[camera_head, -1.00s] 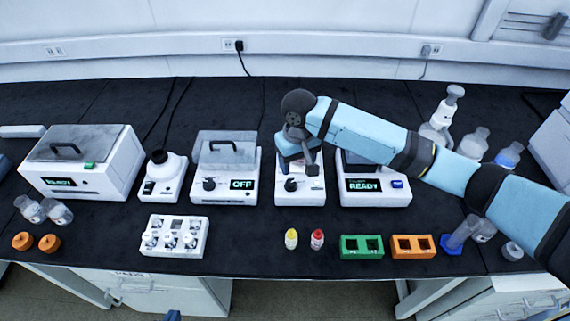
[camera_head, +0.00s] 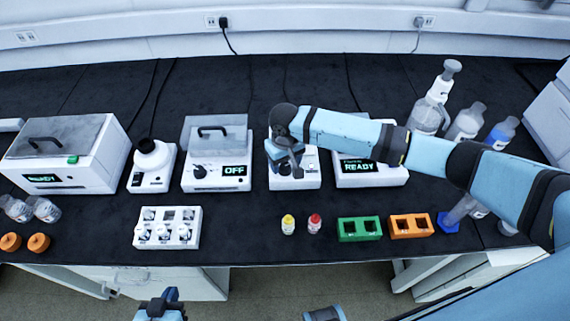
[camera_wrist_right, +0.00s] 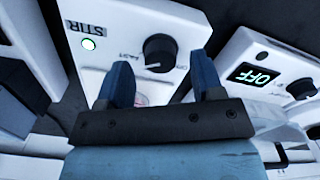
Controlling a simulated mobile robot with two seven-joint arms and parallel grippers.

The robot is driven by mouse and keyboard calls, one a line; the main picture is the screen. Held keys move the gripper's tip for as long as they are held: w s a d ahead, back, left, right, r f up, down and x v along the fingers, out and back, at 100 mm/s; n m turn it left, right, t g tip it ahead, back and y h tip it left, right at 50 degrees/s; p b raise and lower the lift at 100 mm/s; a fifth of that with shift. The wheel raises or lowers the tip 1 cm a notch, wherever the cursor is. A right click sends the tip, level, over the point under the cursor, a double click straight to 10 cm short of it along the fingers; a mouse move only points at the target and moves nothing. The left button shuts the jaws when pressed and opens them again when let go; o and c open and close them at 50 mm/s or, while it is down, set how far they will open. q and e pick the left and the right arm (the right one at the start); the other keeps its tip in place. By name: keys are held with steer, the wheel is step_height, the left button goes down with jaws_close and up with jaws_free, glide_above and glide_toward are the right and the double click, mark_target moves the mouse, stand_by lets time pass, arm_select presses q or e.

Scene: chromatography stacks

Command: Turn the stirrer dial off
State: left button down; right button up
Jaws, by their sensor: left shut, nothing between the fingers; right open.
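The stirrer (camera_head: 308,172) is a white box in the middle of the bench, partly covered by my right arm. In the right wrist view its panel (camera_wrist_right: 112,62) carries the word STIR, a lit green light (camera_wrist_right: 88,44) and a black dial (camera_wrist_right: 160,52) with a pale pointer mark. My right gripper (camera_wrist_right: 163,82) is open, with a finger on either side of the line to the dial. The dial appears just beyond the fingertips; contact is not visible. My left gripper (camera_head: 163,306) is shut and empty at the bottom edge, in front of the bench.
Left of the stirrer stands a lidded device (camera_head: 216,172) reading OFF, with its own dial. Right of it is a device (camera_head: 372,172) reading READY. Yellow-capped (camera_head: 288,224) and red-capped (camera_head: 314,224) vials, a green rack (camera_head: 359,229) and an orange rack (camera_head: 410,226) stand in front.

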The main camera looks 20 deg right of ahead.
steer(key=shift+f, duration=0.9)
steer(key=shift+c, duration=0.4)
